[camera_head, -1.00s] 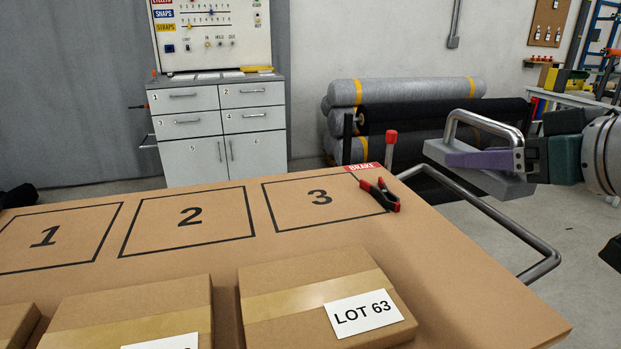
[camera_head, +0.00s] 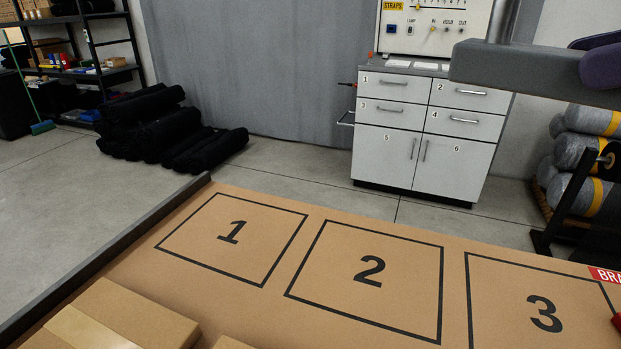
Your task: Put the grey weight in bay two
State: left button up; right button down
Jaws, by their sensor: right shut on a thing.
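The grey weight (camera_head: 530,73), a flat grey block with a metal handle, hangs at the upper right, cut off by the picture edge. My right gripper (camera_head: 603,62), of which only a purple finger part shows at the right edge, is shut on it. The weight is in the air, near the camera, up and to the right of bay two. Bay two (camera_head: 330,294) is a black-outlined square marked 2 on the brown table top, and it is empty. My left gripper is out of view.
Bay one (camera_head: 265,207) and bay three (camera_head: 473,300) lie either side, both empty. A cardboard box (camera_head: 150,310) sits at the front left. A dark raised edge (camera_head: 120,253) runs along the table's left side. A white cabinet (camera_head: 385,143) stands behind.

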aim_at(371, 270)
jog(key=i+l+u, duration=0.3)
jog(key=l+u, duration=0.15)
jog(key=u, duration=0.2)
jog(key=i+l+u, duration=0.2)
jog(key=l+u, duration=1.65)
jog(key=k+l+u, duration=0.25)
jog(key=l+u, duration=0.4)
jog(key=k+l+u, duration=0.35)
jog(key=u, duration=0.25)
jog(key=k+l+u, duration=0.35)
jog(key=u, duration=0.3)
jog(key=k+u, duration=0.6)
jog(key=i+l, duration=0.05)
jog(key=i, duration=0.05)
